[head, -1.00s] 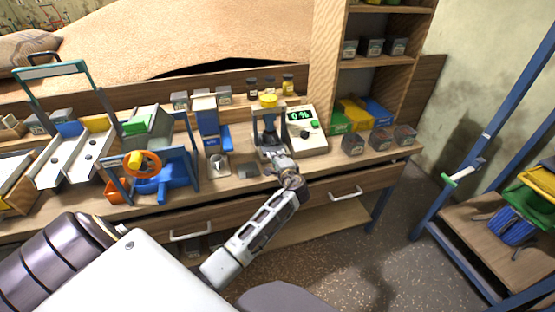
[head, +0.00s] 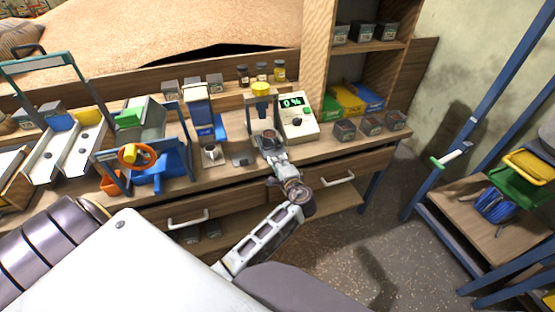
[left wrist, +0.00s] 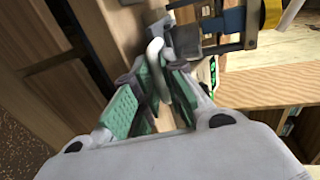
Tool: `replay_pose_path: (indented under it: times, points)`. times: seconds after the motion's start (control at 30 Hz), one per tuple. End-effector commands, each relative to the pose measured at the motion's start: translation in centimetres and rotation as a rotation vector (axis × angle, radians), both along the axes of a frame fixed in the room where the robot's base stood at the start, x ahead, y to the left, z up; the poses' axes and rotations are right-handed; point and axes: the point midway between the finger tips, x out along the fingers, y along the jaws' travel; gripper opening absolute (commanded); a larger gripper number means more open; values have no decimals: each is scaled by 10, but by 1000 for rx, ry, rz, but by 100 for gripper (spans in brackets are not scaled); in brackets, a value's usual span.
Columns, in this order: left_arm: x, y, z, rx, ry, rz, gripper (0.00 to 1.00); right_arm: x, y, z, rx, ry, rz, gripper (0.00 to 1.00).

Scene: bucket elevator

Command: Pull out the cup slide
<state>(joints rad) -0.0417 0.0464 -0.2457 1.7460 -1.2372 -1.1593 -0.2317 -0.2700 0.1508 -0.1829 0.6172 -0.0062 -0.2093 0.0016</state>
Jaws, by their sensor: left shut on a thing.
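The cup slide (head: 268,142) is at the foot of the small yellow-topped device (head: 261,90) on the bench. A dark round cup opening shows on it, in front of the device's posts. My left gripper (head: 274,158) is at the slide's front, over the bench's front edge. In the left wrist view a pale curved handle (left wrist: 156,52) sits between the green pads of my left gripper (left wrist: 160,75), which is shut on it. The fingers hide part of the handle. My right gripper is not in view.
A meter reading 0 % (head: 296,116) stands just right of the device. A blue-and-white machine (head: 198,108) stands to its left. Drawer handles (head: 338,179) stick out below the bench top. Floor in front of the right drawer is free.

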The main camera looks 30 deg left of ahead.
Motion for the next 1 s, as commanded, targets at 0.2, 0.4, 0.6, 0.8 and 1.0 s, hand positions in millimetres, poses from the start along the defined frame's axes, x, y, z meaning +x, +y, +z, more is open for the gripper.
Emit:
replay_pose_path:
  times: [0.2,0.4,0.6,0.8,1.0]
  points:
    - [-1,0,-5,-6,5,3,15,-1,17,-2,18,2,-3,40]
    - [-1,1,-3,-3,4,3,31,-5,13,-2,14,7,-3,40]
    - [0,1,-2,-1,1,1,31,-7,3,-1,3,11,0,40]
    - [-3,-3,0,-1,1,1,31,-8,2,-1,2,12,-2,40]
    - [-14,-16,3,-2,2,-1,31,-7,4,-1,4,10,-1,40]
